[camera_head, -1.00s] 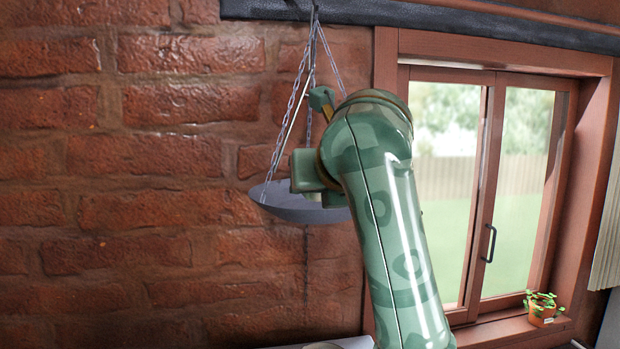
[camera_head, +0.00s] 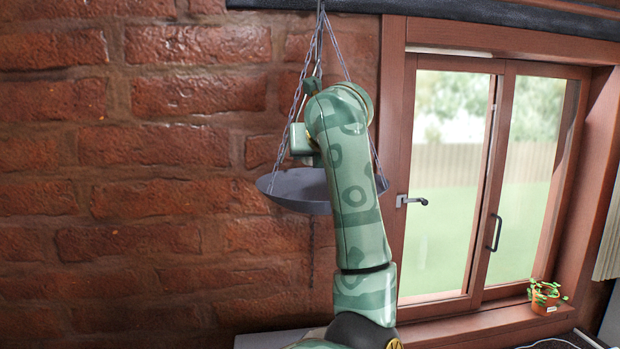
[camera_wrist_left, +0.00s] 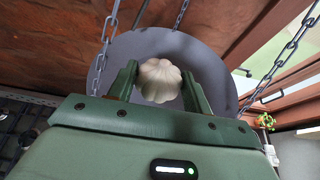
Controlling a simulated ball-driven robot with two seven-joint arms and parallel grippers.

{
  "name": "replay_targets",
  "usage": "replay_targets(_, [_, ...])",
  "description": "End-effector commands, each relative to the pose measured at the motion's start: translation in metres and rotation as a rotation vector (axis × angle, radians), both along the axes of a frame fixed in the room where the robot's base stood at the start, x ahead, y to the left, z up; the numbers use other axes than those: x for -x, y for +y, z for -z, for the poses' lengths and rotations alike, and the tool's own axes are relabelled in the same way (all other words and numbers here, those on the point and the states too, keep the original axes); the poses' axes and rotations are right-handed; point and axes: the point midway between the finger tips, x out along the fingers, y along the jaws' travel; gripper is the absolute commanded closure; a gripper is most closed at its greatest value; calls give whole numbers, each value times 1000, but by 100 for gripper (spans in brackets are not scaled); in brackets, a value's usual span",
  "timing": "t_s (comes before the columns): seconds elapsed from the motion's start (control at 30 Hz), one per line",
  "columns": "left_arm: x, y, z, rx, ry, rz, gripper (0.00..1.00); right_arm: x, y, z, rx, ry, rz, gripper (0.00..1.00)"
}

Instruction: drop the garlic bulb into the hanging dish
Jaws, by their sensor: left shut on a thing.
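The hanging dish (camera_head: 285,188) is a shallow grey pan hung on chains in front of the brick wall. My left gripper (camera_head: 305,150) is above the dish in the head view, with its fingers mostly hidden by my green arm. In the left wrist view my left gripper (camera_wrist_left: 160,72) is shut on the white garlic bulb (camera_wrist_left: 160,84), one finger on each side. The dish (camera_wrist_left: 218,70) shows behind the bulb there, with chains on both sides. The bulb cannot be seen in the head view. My right gripper is not in view.
The dish's chains (camera_head: 292,115) rise close beside my gripper and arm. A wooden-framed window (camera_head: 455,180) with a handle (camera_head: 412,201) is to the right. A small potted plant (camera_head: 543,297) stands on its sill. The space left of the dish is clear.

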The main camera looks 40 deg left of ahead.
Motion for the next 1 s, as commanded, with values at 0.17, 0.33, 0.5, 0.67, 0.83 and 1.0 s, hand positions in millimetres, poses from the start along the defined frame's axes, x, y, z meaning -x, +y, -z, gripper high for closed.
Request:
replay_targets(0.17, [-20, 26, -2, -1, 3, -3, 73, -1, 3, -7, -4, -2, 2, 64])
replay_targets(0.33, [-32, 40, 9, 0, 0, -1, 73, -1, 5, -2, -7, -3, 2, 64])
replay_targets(0.5, [-32, 40, 22, 0, 0, 0, 73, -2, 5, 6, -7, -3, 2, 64])
replay_targets(0.67, [-32, 40, 37, 0, 0, 0, 73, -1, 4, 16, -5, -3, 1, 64])
replay_targets(0.83, [-32, 39, 71, -1, 2, 0, 73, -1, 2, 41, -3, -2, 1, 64])
replay_targets(1.0, [-37, 46, 70, -2, -1, -1, 73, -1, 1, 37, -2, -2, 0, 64])
